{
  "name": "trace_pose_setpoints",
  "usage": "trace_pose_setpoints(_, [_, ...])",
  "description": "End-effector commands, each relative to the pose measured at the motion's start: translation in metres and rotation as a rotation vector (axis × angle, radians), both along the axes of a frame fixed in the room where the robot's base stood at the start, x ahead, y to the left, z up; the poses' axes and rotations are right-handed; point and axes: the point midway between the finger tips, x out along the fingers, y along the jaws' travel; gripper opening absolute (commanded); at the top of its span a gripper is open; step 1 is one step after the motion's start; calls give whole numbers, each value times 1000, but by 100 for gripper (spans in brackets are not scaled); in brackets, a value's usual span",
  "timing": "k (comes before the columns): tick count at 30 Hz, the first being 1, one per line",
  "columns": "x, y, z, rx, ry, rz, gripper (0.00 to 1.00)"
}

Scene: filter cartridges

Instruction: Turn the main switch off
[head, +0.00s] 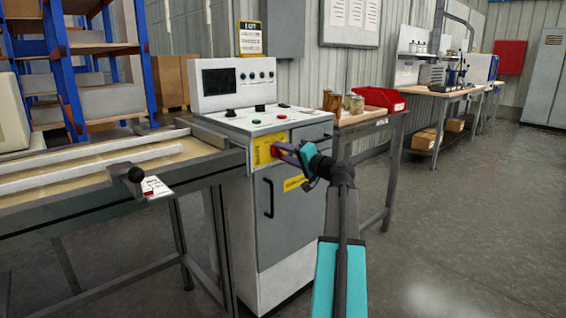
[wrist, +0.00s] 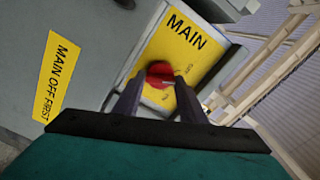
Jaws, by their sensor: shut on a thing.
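The main switch is a red knob (head: 275,152) on a yellow plate (head: 262,151) on the front of the grey and white machine cabinet. In the wrist view the red knob (wrist: 160,74) sits between my two fingers, on the yellow plate marked MAIN (wrist: 184,47). My gripper (head: 283,153) reaches the knob from the right and is shut on it; it also shows in the wrist view (wrist: 160,86). Small marks beside the knob are too blurred to read, so I cannot tell its setting.
A yellow label reading MAIN OFF FIRST (wrist: 57,82) is on the cabinet door (head: 285,205). A black door handle (head: 268,198) is below the switch. A bench with a red bin (head: 378,99) stands at the right. Floor at the right is clear.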

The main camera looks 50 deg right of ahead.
Motion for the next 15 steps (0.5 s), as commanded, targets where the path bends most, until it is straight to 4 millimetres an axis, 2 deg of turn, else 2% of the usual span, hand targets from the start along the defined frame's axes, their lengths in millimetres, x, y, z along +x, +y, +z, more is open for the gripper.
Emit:
trace_pose_setpoints(6, [0, -1, -3, -178, 11, -3, 15])
trace_pose_setpoints(15, [0, -1, 1, -321, 21, -4, 15])
